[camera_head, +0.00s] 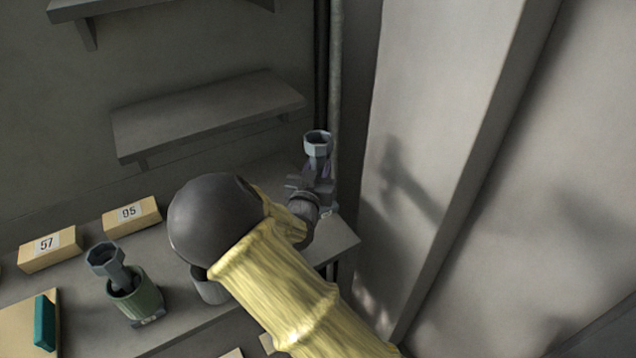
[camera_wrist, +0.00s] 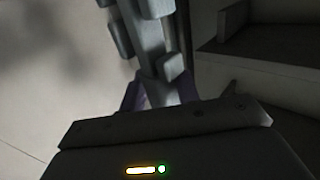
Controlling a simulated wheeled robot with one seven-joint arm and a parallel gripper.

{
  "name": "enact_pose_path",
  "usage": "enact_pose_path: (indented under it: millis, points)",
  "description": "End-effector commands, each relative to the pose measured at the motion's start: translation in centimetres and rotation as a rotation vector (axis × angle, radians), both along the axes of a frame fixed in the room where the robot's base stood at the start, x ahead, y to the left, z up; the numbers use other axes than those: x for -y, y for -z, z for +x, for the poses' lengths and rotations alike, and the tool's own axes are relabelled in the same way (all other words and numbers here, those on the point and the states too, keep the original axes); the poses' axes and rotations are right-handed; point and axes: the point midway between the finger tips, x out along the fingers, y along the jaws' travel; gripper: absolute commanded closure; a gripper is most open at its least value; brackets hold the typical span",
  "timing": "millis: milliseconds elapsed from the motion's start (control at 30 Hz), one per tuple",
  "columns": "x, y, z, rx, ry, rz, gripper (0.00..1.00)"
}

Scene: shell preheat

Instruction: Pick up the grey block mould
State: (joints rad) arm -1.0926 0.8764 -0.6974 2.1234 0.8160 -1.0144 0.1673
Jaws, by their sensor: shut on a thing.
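A grey block mould (camera_head: 318,146), with a faceted open cup on top and a narrower stem, stands up from my gripper (camera_head: 316,180) over the right end of the bench in the head view. My gripper is shut on its lower part. In the wrist view the mould (camera_wrist: 152,40) runs upward from between the fingers (camera_wrist: 160,92), with blocky lugs on its sides; its top is cut off. A similar grey piece (camera_head: 106,260) stands tilted in a green ribbed pot (camera_head: 136,302) at the left. My gripper hides what is directly below the held mould.
Two tan boxes, marked 57 (camera_head: 50,250) and 05 (camera_head: 131,216), stand along the back of the bench (camera_head: 200,318). A teal block (camera_head: 45,322) lies at the left. A shelf (camera_head: 205,112) hangs behind; a pipe (camera_head: 335,70) and pale wall panel (camera_head: 440,110) are close on the right.

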Motion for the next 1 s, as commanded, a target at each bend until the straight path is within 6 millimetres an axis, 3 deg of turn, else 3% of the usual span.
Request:
enact_pose_path:
  millis: [200,1000]
  points:
    - [0.05,-1.51,0.02,0.002,0.001,0.002,1.00]
    - [-0.08,-1.57,-0.01,0.002,-0.002,0.001,1.00]
